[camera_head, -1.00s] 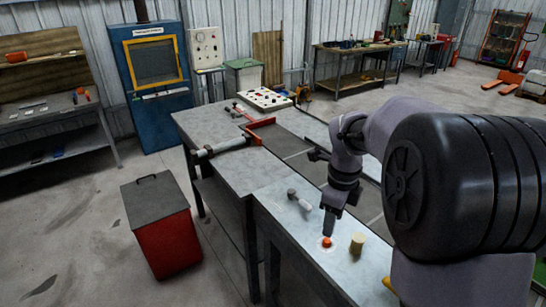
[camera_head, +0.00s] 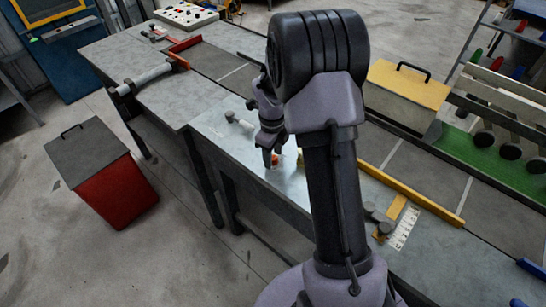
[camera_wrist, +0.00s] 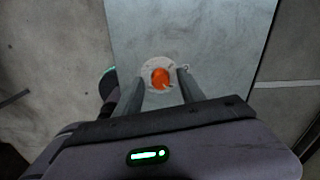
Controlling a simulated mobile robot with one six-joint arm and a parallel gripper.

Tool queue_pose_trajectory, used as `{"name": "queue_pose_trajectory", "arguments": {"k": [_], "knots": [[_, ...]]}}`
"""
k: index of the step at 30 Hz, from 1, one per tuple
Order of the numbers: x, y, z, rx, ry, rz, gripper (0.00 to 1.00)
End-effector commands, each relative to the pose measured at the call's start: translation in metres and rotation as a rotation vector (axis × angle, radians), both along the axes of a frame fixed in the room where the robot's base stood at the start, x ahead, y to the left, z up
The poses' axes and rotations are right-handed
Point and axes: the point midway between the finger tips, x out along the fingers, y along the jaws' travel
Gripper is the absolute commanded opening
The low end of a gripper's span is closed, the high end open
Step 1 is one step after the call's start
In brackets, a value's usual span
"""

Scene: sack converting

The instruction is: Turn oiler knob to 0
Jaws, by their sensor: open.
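The oiler knob (camera_wrist: 161,78) is a small orange knob with a pale pointer mark, on a round light dial plate on the grey bench top. In the head view the knob (camera_head: 274,160) shows beside my fingertips and is partly hidden by them. My gripper (camera_wrist: 159,90) is open, with one finger on each side of the dial in the wrist view. Contact with the knob cannot be told. In the head view my gripper (camera_head: 268,158) points down at the bench, low over the knob. Dial numbers are too small to read.
A grey-handled fitting (camera_head: 238,120) stands on the bench behind the knob. A yellow rail (camera_head: 410,190) runs along the bench at right. A red bin with a dark lid (camera_head: 115,187) stands on the floor at left. Floor between bin and bench is clear.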

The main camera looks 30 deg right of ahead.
Motion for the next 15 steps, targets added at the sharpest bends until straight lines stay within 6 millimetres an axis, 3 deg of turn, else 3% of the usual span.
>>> {"name": "queue_pose_trajectory", "arguments": {"k": [10, 15], "knots": [[0.0000, -0.0001, -0.0045, 0.000, 0.000, 0.000, 0.47], [0.0000, 0.0000, -0.0044, 0.000, 0.000, 0.000, 0.13]]}}
